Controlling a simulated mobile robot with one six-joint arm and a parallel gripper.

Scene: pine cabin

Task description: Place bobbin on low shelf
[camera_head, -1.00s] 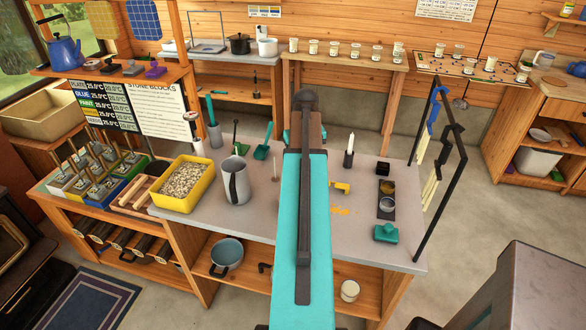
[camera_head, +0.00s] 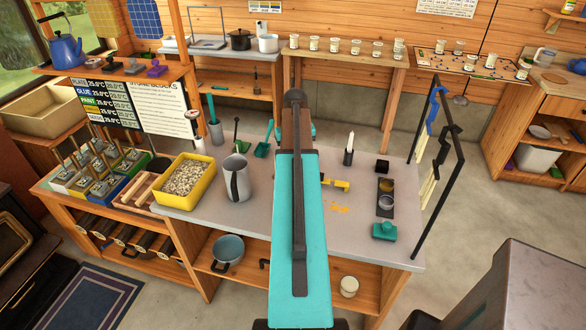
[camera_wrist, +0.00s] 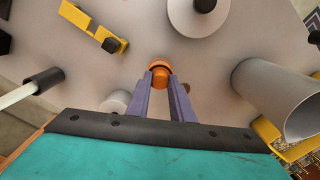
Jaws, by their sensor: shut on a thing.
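The bobbin (camera_wrist: 158,68) is a small orange, rounded piece in the wrist view. My gripper (camera_wrist: 161,82) has its two purple fingers shut on it, above the grey bench top. In the head view my arm hides the gripper and the bobbin. The low shelf (camera_head: 372,274) is the wooden board under the grey bench top (camera_head: 355,235). A blue pot (camera_head: 228,251) stands on its left part and a white jar (camera_head: 349,287) on its right part. My arm hides the middle of the shelf.
On the bench top are a grey mug (camera_head: 237,179), a yellow bin of pale pellets (camera_head: 184,181), a candle in a dark holder (camera_head: 348,156), a yellow tool (camera_head: 336,184) and a teal block (camera_head: 384,231). A black frame (camera_head: 432,185) rises at the right end.

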